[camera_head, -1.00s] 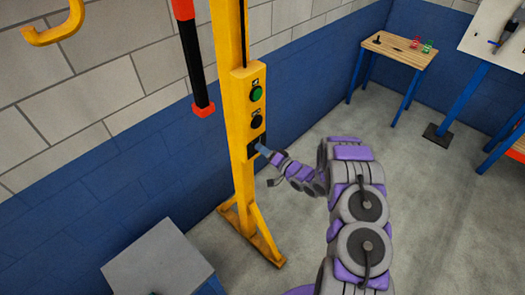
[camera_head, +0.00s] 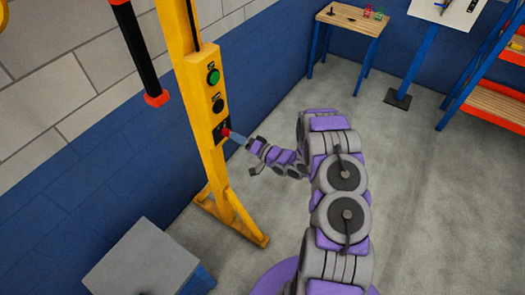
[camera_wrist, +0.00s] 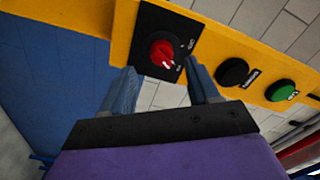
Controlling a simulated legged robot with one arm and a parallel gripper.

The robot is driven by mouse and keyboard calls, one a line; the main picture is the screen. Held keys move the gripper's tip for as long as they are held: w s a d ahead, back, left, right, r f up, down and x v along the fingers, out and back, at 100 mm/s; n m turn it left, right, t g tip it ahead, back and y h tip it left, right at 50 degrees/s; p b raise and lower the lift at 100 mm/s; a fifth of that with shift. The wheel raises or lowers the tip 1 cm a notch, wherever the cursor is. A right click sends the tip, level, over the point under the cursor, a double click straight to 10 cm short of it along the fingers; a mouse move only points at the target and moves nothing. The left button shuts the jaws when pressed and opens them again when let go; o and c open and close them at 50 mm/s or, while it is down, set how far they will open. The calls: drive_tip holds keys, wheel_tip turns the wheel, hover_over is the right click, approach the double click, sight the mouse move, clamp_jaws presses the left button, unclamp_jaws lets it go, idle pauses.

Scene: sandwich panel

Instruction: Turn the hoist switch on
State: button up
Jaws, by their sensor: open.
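The hoist switch is a red rotary knob (camera_wrist: 162,54) on a black square plate (camera_wrist: 150,28), low on the yellow control box. In the head view the red knob (camera_head: 226,132) shows just beyond my fingertips. My gripper (camera_wrist: 165,88) is open, with its two blue-grey fingers spread to either side below the knob in the wrist view. The knob lies between the line of the fingers, a little ahead of the tips; I cannot tell whether either finger touches it. In the head view my gripper (camera_head: 236,137) reaches the box from the right.
A black button (camera_head: 217,106) and a green button (camera_head: 213,76) sit above the knob on the yellow post (camera_head: 180,40). A black and red hanging bar (camera_head: 140,50) is left of the post. A grey-topped box (camera_head: 145,262) stands lower left.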

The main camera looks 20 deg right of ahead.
drive_tip(key=b+v, duration=0.1)
drive_tip(key=v, duration=1.1)
drive_tip(key=shift+s+d, duration=0.2)
drive_tip(key=shift+d, duration=0.15)
